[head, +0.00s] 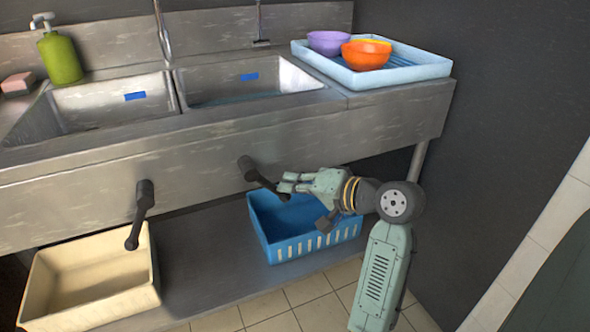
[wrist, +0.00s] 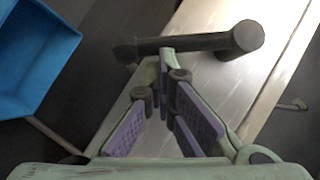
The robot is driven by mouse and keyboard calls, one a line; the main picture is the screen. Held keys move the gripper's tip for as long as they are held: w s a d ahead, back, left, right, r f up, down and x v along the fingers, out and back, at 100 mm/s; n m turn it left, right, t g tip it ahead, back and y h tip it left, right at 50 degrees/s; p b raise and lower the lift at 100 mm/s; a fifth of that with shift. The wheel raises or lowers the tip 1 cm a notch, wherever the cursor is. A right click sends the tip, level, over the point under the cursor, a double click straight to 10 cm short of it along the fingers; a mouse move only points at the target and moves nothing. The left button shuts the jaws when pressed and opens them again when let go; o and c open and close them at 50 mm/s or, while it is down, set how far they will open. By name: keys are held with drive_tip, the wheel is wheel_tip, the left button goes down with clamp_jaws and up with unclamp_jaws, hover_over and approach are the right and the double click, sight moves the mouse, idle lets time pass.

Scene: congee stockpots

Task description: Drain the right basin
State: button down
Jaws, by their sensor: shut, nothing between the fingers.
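The right basin (head: 235,85) is set in the steel sink, with a blue sticker on its back wall. A faint bluish band low inside it may be water. Its dark lever (head: 262,178) comes out of the sink front and slants down to the right. My gripper (head: 284,183) is shut and empty, with its fingertips close beside the lever's lower end. In the wrist view, the lever (wrist: 205,42) lies across just beyond the fingertips of my gripper (wrist: 166,72). I cannot tell whether they touch it.
The left basin (head: 110,103) has its own lever (head: 141,214), hanging down. Below are a blue crate (head: 315,246) and a cream bin (head: 95,305) on the lower shelf. A light-blue tray (head: 395,77) with bowls stands on the right countertop. A green soap bottle (head: 60,57) stands far left.

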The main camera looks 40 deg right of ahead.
drive_tip(key=shift+w+a+f+m+t+p, duration=0.2)
drive_tip(key=shift+a+f+m+t+p, duration=0.1)
drive_tip(key=shift+f+m, duration=0.15)
idle(0.5)
